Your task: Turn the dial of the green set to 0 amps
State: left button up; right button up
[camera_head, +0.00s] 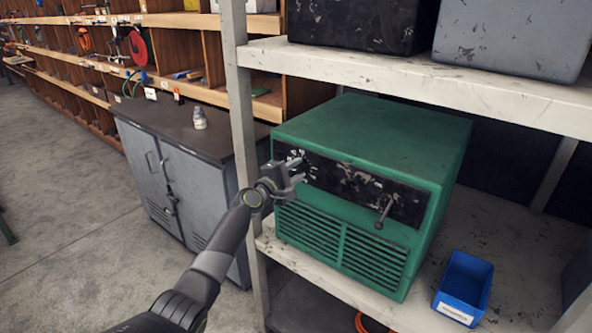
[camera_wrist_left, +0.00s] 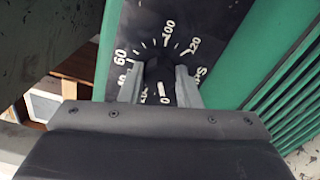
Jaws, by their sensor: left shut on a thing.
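The green set (camera_head: 375,135) stands on the shelf, with a scuffed black panel (camera_head: 345,180) across its front. My left gripper (camera_head: 294,172) is at the left end of this panel and hides most of the dial in the head view. In the left wrist view the dark dial (camera_wrist_left: 158,72) sits between the two fingers of the left gripper (camera_wrist_left: 159,88), which is shut on it. White numbers, including 60, 100 and 120, ring the dial. A short white mark on the dial points down, close to the 0. My right gripper is not in view.
A lever (camera_head: 384,208) sticks out at the right of the panel. A blue bin (camera_head: 464,287) stands on the shelf to the right. The shelf's upright post (camera_head: 241,95) is close to my left arm. A grey cabinet (camera_head: 185,180) stands behind at the left.

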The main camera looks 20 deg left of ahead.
pick_arm(q)
jog(key=shift+f, duration=0.1)
jog(key=o, duration=1)
jog(key=shift+s, duration=0.1)
jog(key=shift+s+a, duration=0.15)
jog(key=shift+s, duration=0.05)
jog(key=p+v, duration=0.1)
jog(key=v, duration=1.5)
jog(key=shift+s+a, duration=0.1)
jog(key=shift+s, duration=0.3)
